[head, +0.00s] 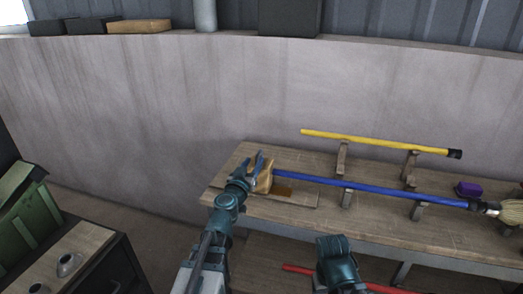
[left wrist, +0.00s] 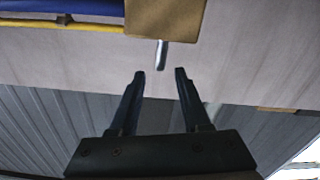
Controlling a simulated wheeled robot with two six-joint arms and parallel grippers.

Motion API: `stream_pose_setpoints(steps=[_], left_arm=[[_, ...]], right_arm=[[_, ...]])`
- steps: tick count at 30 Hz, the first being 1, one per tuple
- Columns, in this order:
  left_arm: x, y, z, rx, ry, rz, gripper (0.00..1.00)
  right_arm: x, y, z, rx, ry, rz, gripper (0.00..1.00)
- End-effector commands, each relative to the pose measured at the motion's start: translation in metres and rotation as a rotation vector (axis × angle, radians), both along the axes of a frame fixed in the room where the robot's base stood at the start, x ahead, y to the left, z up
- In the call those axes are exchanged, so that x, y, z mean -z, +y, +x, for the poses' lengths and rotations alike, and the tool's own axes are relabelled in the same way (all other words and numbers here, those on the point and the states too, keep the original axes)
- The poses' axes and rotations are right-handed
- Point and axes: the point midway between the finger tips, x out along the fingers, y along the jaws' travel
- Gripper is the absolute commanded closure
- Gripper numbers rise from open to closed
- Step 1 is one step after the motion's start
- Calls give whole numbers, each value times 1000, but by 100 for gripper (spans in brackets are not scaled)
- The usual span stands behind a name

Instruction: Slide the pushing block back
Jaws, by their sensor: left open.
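The pushing block (head: 264,179) is a tan wooden block at the left end of the workbench, at the left end of a blue broom handle (head: 370,187). My left gripper (head: 254,162) is open beside the block's left side and partly covers it. In the left wrist view the block (left wrist: 165,16) has a short metal pin (left wrist: 162,55) pointing toward the gap between my open left fingers (left wrist: 160,72); they look apart from the pin. My right arm's end (head: 337,252) shows low in the head view, with its fingers not clear.
The workbench (head: 290,218) carries wooden supports (head: 347,196) under the blue handle and a yellow handle (head: 380,143). A purple object (head: 468,189) and bristles (head: 512,211) are at the right. A red rod (head: 300,269) lies lower down. A wall stands behind the bench.

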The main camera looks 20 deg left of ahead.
Motion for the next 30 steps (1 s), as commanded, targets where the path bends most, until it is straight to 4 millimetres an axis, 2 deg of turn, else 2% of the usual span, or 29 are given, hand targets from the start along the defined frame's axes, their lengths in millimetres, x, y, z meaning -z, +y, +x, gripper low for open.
stream_pose_setpoints(steps=[1, 3, 12, 16, 24, 26, 30], left_arm=[[0, 0, 15, 1, 0, 0, 53], [0, 0, 30, 0, 0, 0, 53], [0, -3, 85, 1, 0, 0, 53], [0, -3, 94, 0, 0, 0, 53], [0, -3, 95, 0, 0, 0, 53], [0, -3, 95, 0, 0, 0, 62], [0, -3, 95, 0, 0, 0, 87]], right_arm=[[0, 0, 0, 0, 0, 0, 33], [0, 0, 0, 0, 0, 0, 33], [0, 0, 0, 0, 0, 0, 33], [0, 0, 0, 0, 0, 0, 33], [0, 0, 0, 0, 0, 0, 33], [0, 0, 0, 0, 0, 0, 33], [0, 0, 0, 0, 0, 0, 33]])
